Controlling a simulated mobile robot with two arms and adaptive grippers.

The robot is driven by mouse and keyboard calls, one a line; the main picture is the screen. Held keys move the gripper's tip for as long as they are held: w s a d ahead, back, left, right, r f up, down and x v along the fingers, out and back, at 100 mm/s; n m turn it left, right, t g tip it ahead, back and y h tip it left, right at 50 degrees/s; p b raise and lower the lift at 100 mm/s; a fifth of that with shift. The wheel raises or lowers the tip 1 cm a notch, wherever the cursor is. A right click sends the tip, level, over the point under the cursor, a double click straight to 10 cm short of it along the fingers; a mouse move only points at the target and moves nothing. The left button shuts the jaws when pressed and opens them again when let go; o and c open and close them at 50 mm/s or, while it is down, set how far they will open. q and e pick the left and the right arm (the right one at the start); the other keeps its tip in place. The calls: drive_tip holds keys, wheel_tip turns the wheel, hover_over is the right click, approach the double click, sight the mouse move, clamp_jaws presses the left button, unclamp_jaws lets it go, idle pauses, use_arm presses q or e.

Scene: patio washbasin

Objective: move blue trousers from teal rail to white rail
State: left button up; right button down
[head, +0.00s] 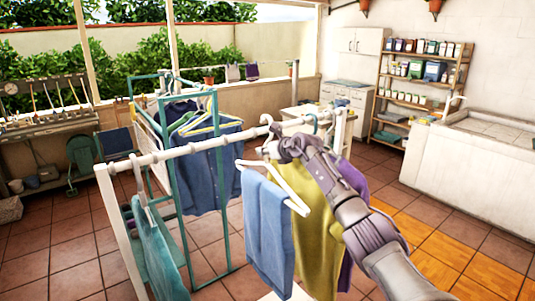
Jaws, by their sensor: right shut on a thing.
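The blue trousers (268,225) hang folded over a white hanger (285,190) in the middle of the head view. My right gripper (274,148) is shut on this hanger near its neck, just in front of the white rail (190,150). The hanger's hook shows at the rail's bar, but I cannot tell whether it rests on it. The teal rail (217,150) stands behind the white rail, with a blue shirt and darker clothes on it. My left gripper is not in view.
A teal garment (160,250) hangs at the white rail's left end. An olive-yellow garment (315,215) and a purple one (356,180) hang to the right, close to the trousers and partly behind my arm. The bar between teal garment and trousers is clear.

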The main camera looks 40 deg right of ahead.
drive_tip(key=shift+w+r, duration=0.15)
idle(0.5)
drive_tip(key=shift+f+b, duration=0.85)
drive_tip(key=shift+f, duration=0.45)
